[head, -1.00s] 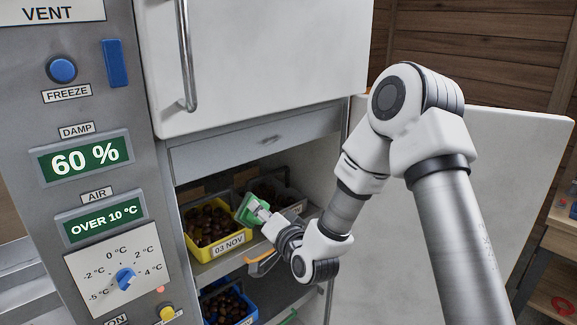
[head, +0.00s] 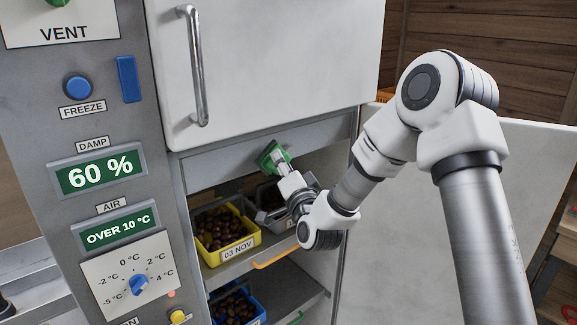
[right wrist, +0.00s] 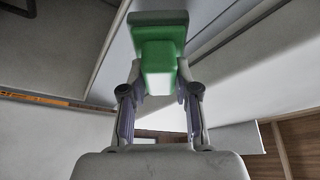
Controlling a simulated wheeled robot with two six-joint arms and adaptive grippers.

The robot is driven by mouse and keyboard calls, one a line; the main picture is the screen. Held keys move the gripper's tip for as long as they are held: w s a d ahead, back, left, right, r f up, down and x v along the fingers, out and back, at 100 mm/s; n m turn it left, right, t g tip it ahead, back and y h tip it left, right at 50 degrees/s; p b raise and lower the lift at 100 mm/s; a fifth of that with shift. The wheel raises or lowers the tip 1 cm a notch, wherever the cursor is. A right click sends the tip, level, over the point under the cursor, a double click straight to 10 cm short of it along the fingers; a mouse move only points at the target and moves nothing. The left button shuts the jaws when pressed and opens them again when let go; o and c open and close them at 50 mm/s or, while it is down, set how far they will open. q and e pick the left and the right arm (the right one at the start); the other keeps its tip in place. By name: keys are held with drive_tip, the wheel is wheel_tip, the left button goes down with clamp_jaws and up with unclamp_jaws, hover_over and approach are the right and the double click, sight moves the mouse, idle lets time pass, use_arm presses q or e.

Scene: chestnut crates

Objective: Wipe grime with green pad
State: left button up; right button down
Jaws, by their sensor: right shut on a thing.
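The green pad (head: 269,156) is held by its block-shaped grip in my right gripper (head: 284,172). The right wrist view also shows the pad (right wrist: 158,20), with both fingers of the gripper (right wrist: 161,75) closed on the grip. The pad is tilted, in front of the grey strip (head: 318,134) under the upper white door, near the strip's lower edge. I cannot tell whether it touches the strip. No grime shows clearly now; the pad may cover some. My left gripper is out of view.
Below the pad, a yellow crate (head: 239,253) of chestnuts and a grey crate (head: 291,222) stand on a shelf. A blue crate (head: 259,318) stands lower. The upper door (head: 290,70) is shut; an open white door (head: 455,235) is on the right. A control panel (head: 60,120) is on the left.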

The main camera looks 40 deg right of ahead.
drive_tip(key=shift+w+a, duration=0.1)
drive_tip(key=shift+a, duration=0.05)
drive_tip(key=shift+w+b, duration=0.4)
drive_tip(key=shift+w, duration=0.8)
idle(0.4)
